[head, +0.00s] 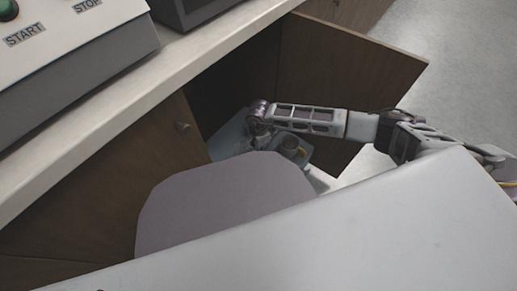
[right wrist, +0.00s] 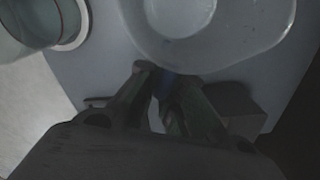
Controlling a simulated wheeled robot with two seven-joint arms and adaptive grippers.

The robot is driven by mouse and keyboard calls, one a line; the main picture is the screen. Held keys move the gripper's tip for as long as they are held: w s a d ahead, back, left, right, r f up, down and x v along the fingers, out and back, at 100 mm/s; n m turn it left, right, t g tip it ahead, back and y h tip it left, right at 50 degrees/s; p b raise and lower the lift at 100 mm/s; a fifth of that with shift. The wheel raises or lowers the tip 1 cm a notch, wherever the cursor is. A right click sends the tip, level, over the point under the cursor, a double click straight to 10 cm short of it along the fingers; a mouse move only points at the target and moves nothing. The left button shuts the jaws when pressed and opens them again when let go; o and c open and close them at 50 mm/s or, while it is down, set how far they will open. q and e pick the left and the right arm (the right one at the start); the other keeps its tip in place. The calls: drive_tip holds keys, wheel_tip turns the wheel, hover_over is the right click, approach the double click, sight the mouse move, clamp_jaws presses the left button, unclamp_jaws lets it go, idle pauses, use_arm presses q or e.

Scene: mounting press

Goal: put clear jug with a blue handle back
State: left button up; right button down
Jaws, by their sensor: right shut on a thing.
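The clear jug (right wrist: 210,28) is at the top of the right wrist view, seen from close above over a grey surface. Its blue handle (right wrist: 167,84) shows dimly between the fingers of my right gripper (right wrist: 160,88), which is shut on it. I cannot tell whether the jug rests on the surface. In the head view my right arm reaches from the right into the open cabinet under the counter; the fingers and the jug are not clear there. My left gripper is not in view.
In the right wrist view another clear vessel (right wrist: 38,22) with a reddish line stands at the upper left, and a dark grey block (right wrist: 240,108) lies at the right.

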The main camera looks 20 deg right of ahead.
drive_tip(key=shift+f, duration=0.1)
drive_tip(key=c, duration=1.5)
unclamp_jaws()
drive_tip(key=shift+c, duration=0.2)
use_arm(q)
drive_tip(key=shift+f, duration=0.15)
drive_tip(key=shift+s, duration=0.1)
